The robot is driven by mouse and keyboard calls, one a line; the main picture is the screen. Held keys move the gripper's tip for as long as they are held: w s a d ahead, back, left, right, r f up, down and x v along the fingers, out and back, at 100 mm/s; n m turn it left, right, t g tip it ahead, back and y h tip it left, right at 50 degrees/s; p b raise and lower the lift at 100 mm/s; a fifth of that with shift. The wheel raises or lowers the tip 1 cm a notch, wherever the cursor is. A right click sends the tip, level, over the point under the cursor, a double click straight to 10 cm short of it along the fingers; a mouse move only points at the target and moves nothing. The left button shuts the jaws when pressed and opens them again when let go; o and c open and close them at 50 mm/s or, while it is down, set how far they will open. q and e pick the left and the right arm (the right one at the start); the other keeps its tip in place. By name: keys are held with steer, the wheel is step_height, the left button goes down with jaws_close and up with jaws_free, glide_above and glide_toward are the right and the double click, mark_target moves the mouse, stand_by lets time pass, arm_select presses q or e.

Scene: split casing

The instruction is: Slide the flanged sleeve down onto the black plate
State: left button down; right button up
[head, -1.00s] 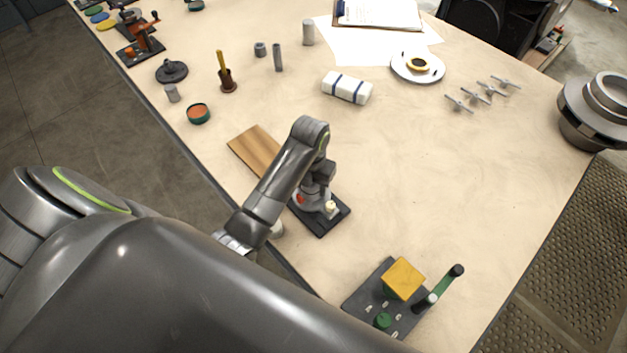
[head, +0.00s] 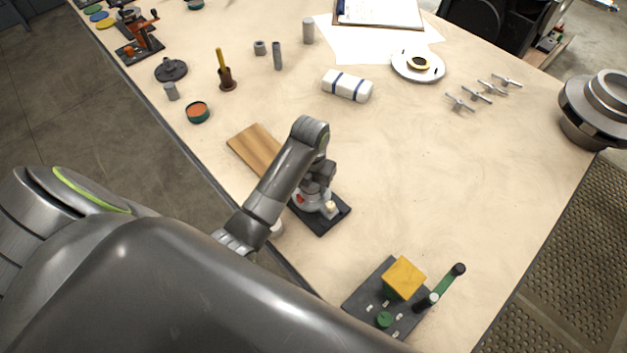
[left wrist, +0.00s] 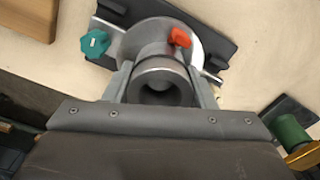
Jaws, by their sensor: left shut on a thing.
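My left gripper (head: 318,192) is shut on the grey flanged sleeve (left wrist: 160,72), one finger on each side of its round, hollow upper end. The sleeve's wide round flange (left wrist: 131,42) lies over the black plate (head: 323,230), which also shows in the left wrist view (left wrist: 216,42). I cannot tell whether the flange touches the plate. A red part (left wrist: 180,37) and a teal knob (left wrist: 95,43) show at the flange's edge. In the head view the gripper hides much of the sleeve. My right gripper is not in view.
A wooden board (head: 256,149) lies close behind the plate. A dark fixture with a yellow block (head: 403,278) and green parts stands nearer, to the right. The table's middle right is clear.

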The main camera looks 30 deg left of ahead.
arm_select(q)
steer(key=shift+w+f, duration=0.1)
steer(key=shift+f, duration=0.15)
steer(key=c, duration=0.9)
jaws_free()
steer(key=o, duration=0.4)
steer(key=shift+f, duration=0.1)
step_height(320, 180, up, 5)
steer(key=p, duration=0.4)
steer(key=shift+p, duration=0.35)
